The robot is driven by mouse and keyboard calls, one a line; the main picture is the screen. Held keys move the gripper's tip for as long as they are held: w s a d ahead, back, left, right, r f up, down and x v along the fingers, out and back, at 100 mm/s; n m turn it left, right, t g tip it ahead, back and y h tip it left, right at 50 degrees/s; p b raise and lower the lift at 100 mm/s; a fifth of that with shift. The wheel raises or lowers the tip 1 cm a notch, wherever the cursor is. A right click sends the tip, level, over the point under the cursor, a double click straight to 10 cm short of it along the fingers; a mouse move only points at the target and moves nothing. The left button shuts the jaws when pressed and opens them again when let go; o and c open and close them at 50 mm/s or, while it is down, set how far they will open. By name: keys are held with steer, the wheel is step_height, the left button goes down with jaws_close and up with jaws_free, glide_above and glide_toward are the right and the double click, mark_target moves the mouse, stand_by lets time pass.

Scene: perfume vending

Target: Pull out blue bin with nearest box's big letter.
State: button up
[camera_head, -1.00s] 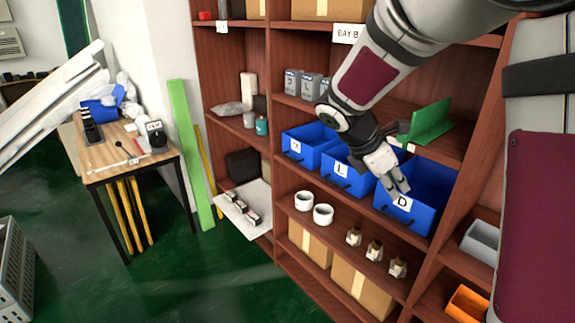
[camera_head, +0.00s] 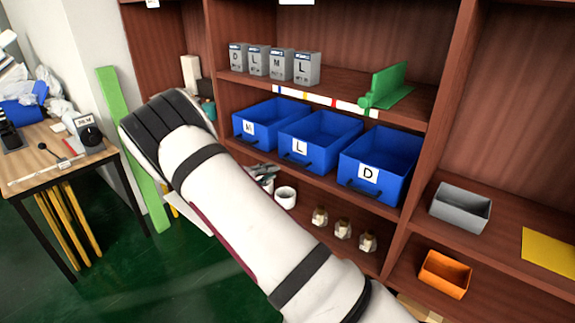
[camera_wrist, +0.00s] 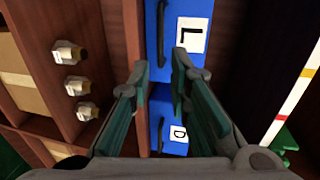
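Three blue bins stand in a row on one shelf: the M bin (camera_head: 265,124), the L bin (camera_head: 312,146) and the D bin (camera_head: 372,171). Each has a white letter label and a dark front handle. Several grey boxes stand on the shelf above; the rightmost grey box (camera_head: 307,68) shows a big L, the one beside it M. My gripper (camera_head: 262,175) is partly hidden behind my arm, in front of the bins. In the wrist view my gripper (camera_wrist: 160,65) is open and empty, facing the L bin (camera_wrist: 190,62), with the D bin (camera_wrist: 174,148) lower down.
A green bracket (camera_head: 390,88) sits right of the grey boxes. A grey tray (camera_head: 460,208) and an orange bin (camera_head: 445,274) are at right. A wooden table (camera_head: 50,155) is at left.

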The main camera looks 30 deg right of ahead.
mark_target(293, 163)
steer(key=x, duration=1.3)
steer(key=shift+d, duration=0.3)
jaws_close()
